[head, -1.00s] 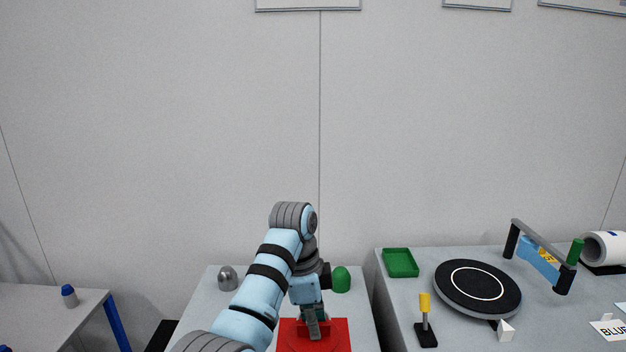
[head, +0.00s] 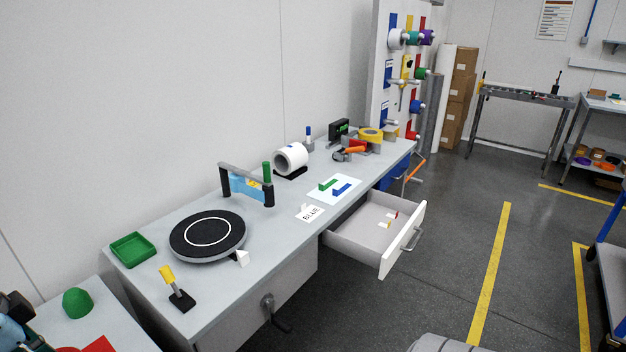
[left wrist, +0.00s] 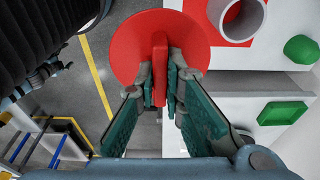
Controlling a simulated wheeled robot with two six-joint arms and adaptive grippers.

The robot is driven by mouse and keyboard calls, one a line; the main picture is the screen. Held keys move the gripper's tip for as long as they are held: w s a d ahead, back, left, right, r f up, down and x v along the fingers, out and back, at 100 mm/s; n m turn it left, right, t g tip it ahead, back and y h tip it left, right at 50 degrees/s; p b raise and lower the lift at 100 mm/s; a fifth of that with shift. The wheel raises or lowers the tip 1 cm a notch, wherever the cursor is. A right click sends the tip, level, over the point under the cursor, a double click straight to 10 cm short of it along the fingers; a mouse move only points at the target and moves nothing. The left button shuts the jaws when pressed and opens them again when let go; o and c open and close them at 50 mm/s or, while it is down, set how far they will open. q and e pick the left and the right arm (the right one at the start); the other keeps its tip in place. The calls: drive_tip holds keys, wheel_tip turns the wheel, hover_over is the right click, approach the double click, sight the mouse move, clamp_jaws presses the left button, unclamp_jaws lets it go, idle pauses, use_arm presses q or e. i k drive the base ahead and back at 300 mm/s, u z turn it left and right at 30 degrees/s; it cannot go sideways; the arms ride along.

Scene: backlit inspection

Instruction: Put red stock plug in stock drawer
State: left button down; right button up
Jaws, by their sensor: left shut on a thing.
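The red stock plug (left wrist: 133,42) is a round red disc with an upright red grip tab. My left gripper (left wrist: 161,75) is shut on that tab in the left wrist view, its teal fingers on both sides. The plug is held in the air over the floor. In the head view only a bit of my left arm shows at the lower left edge; the plug is out of view there. The stock drawer (head: 353,246) is pulled out of the bench front and open at the top. Small red and yellow pieces (head: 388,221) lie inside it. My right gripper is not in view.
The bench (head: 216,283) holds a black turntable (head: 190,240), a green tray (head: 133,249), a yellow-handled tool (head: 172,280) and a blue-handled bracket (head: 247,187). A crank handle (head: 270,308) juts from its front. Floor right of the drawer is clear.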

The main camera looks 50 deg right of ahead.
sight(364, 241)
drive_tip(key=z, duration=0.5)
drive_tip(key=k, duration=1.25)
drive_tip(key=z, duration=1.35)
drive_tip(key=i, duration=0.8)
drive_tip(key=z, duration=1.1)
drive_tip(key=i, duration=1.65)
drive_tip(key=u, duration=0.4)
drive_tip(key=i, duration=1.3)
drive_tip(key=u, duration=1.1)
